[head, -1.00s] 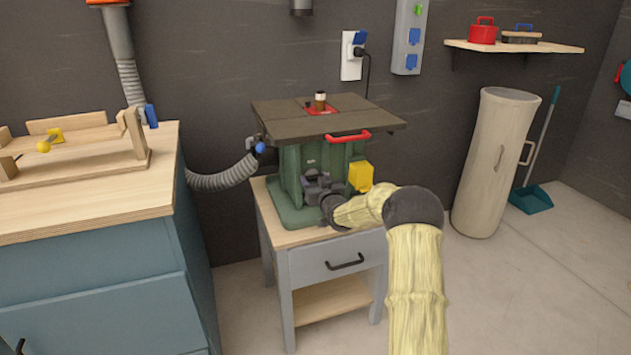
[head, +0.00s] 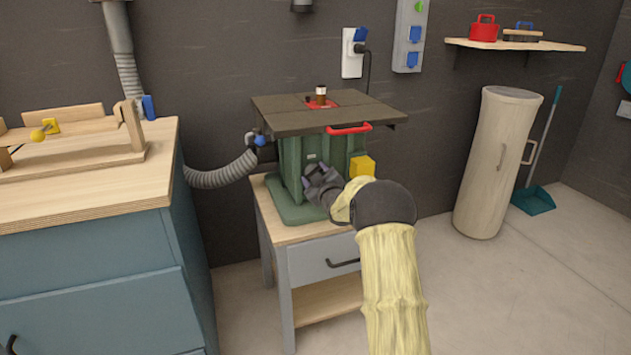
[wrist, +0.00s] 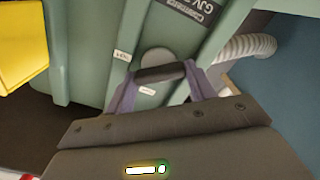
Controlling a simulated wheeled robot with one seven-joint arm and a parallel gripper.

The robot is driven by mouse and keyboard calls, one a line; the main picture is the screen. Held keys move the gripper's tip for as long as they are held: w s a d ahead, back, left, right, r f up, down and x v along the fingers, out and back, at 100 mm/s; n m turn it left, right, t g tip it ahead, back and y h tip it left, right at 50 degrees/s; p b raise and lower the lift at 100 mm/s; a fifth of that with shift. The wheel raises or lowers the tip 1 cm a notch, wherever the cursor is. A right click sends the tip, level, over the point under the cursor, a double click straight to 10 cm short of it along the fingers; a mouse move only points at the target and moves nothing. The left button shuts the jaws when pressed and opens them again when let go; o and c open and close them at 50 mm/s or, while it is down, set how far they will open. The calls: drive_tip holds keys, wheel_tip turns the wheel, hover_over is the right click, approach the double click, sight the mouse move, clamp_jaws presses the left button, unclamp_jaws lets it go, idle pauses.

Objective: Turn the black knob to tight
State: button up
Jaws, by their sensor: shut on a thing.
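The black knob (wrist: 160,73) shows in the wrist view as a dark bar in front of a round grey disc on the machine's green housing. My gripper (wrist: 162,78) is shut on the bar, with one purple finger at each end. In the head view my gripper (head: 314,174) is at the front of the green machine (head: 292,165), below its dark tabletop, and hides the knob. Two small white labels (wrist: 122,55) (wrist: 147,90) sit near the knob; their print is too small to read.
A yellow box (head: 362,167) is on the machine close to my arm. A red handle (head: 349,128) juts from the tabletop edge above. The machine stands on a grey stand (head: 330,252). A blue cabinet (head: 90,280) is at left.

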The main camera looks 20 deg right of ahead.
drive_tip(key=shift+f+n+b, duration=0.15)
drive_tip(key=shift+n+b, duration=1.65)
drive_tip(key=shift+n, duration=0.85)
drive_tip(key=shift+f+n+b, duration=0.1)
drive_tip(key=shift+n+b, duration=1.65)
drive_tip(key=shift+n, duration=0.9)
drive_tip(key=o, duration=1)
drive_tip(key=shift+a, duration=0.1)
drive_tip(key=shift+r, duration=0.1)
drive_tip(key=shift+s, duration=0.1)
drive_tip(key=s+p, duration=0.1)
drive_tip(key=s, duration=0.4)
drive_tip(key=s+p, duration=0.1)
drive_tip(key=s, duration=0.5)
drive_tip(key=s+d, duration=0.1)
drive_tip(key=s, duration=0.5)
drive_tip(key=shift+s+p, duration=0.15)
drive_tip(key=shift+p, duration=0.25)
